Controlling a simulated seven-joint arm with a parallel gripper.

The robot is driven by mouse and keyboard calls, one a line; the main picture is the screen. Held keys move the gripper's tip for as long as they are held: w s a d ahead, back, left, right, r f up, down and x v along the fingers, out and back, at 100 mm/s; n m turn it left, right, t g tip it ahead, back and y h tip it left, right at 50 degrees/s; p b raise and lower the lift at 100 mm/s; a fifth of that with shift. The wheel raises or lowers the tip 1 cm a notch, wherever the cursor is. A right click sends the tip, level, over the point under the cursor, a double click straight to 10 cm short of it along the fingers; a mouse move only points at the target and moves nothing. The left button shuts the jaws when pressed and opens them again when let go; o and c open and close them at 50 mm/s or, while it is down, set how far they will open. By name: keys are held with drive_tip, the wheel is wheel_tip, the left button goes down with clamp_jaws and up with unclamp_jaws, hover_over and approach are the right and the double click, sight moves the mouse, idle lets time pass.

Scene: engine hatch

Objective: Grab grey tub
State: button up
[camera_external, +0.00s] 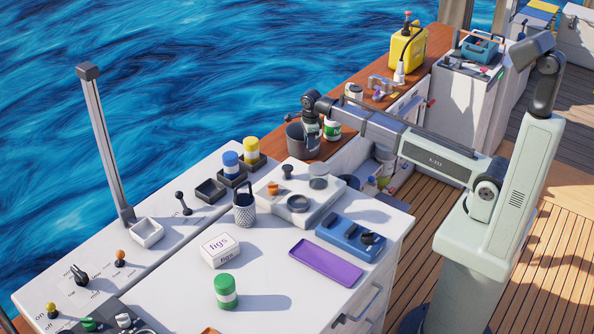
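A dark grey round tub (294,144) stands on the brown wooden counter near the middle of the view, just beyond the white worktop. My gripper (313,146) points down and overlaps the tub's right side in this view. The fingers are small and partly merge with the tub, so I cannot tell whether they are inside it, at its rim or in front of it, or whether they are open or shut.
A green-and-white jar (332,130) stands close to the right of my gripper. A white block with round fittings (296,212) lies in front of the tub. Blue and yellow canisters (231,165) stand to the left. A purple tray (326,262) lies nearer.

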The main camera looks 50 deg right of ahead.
drive_tip(key=f, duration=0.4)
drive_tip(key=shift+w+d+f, duration=0.1)
drive_tip(key=shift+w+f, duration=0.25)
drive_tip(key=shift+f, duration=0.05)
clamp_jaws()
